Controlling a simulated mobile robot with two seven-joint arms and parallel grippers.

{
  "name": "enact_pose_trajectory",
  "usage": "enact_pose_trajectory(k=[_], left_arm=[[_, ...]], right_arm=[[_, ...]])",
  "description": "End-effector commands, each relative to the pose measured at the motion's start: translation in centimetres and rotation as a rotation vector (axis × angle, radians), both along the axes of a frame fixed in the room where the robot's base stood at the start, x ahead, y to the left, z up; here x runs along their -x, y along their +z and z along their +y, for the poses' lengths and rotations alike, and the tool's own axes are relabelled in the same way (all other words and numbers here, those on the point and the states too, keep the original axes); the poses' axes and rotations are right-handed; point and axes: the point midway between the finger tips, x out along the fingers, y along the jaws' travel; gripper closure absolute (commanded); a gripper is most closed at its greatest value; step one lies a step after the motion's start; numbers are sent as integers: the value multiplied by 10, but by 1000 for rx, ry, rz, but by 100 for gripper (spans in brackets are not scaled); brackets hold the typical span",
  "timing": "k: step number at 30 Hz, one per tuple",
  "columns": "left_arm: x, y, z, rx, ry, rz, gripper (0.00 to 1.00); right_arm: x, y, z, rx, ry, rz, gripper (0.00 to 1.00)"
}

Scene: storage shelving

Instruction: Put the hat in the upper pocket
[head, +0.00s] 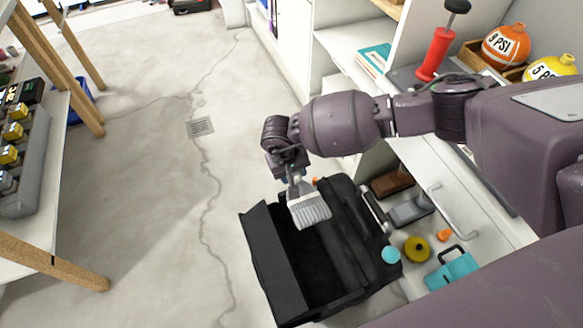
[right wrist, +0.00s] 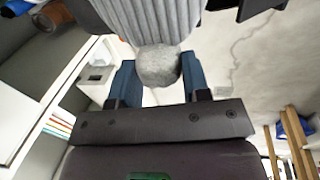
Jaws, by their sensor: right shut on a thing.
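The hat (head: 309,208) is pale grey and ribbed. It hangs below my right gripper (head: 293,182) in the head view. In the right wrist view the hat (right wrist: 150,18) shows a round grey pompom (right wrist: 158,66) between the blue fingers of my right gripper (right wrist: 158,82), which is shut on it. The hat is above an open black case (head: 268,262) on the floor and overlaps its opening in the head view. The case has a dark inner space, partly hidden by the hat. I cannot tell which part is the upper pocket. My left gripper is not in view.
Right of the case, a low shelf (head: 466,236) holds a yellow round item (head: 417,249), a teal item (head: 453,270) and other small things. A workbench with a grey bin (head: 30,180) stands at the left. The floor (head: 150,200) between is clear.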

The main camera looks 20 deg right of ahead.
Motion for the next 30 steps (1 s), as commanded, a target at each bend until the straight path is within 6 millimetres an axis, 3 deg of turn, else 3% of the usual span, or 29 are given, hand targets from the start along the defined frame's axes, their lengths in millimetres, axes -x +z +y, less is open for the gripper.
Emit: enact_pose_trajectory(k=[3, 18, 30], left_arm=[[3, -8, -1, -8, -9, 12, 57], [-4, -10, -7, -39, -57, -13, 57], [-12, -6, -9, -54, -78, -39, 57]], right_arm=[[3, -21, 0, 0, -1, 10, 81], [3, -75, 0, -1, -1, 9, 81], [1, -90, 0, 0, 0, 2, 81]])
